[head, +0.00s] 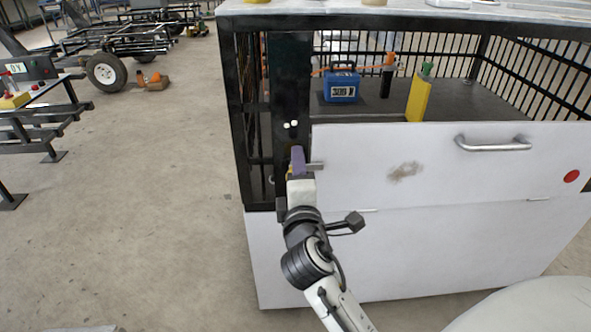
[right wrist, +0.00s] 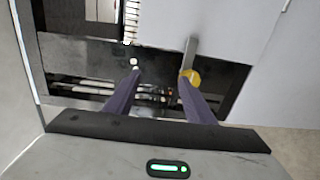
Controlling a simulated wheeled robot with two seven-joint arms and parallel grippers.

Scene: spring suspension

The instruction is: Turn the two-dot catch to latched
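The two-dot mark (head: 290,124) is a pair of white dots on the dark post at the left of the white panel (head: 350,150). Below it is the catch, a grey bar (head: 316,166) reaching sideways from the post over the panel's edge. In the right wrist view the catch shows a yellow hub (right wrist: 195,77) and the grey bar (right wrist: 189,50). My right gripper (right wrist: 160,75) is open, with purple fingers apart. Its right fingertip overlaps the hub in view; contact cannot be told. In the head view the gripper (head: 297,158) hides most of the hub.
The panel has a handle (head: 493,143) and a red disc (head: 571,176). Behind it in the cage stand a blue box (head: 341,86) and a yellow block (head: 418,98). A worktable stands at the far left.

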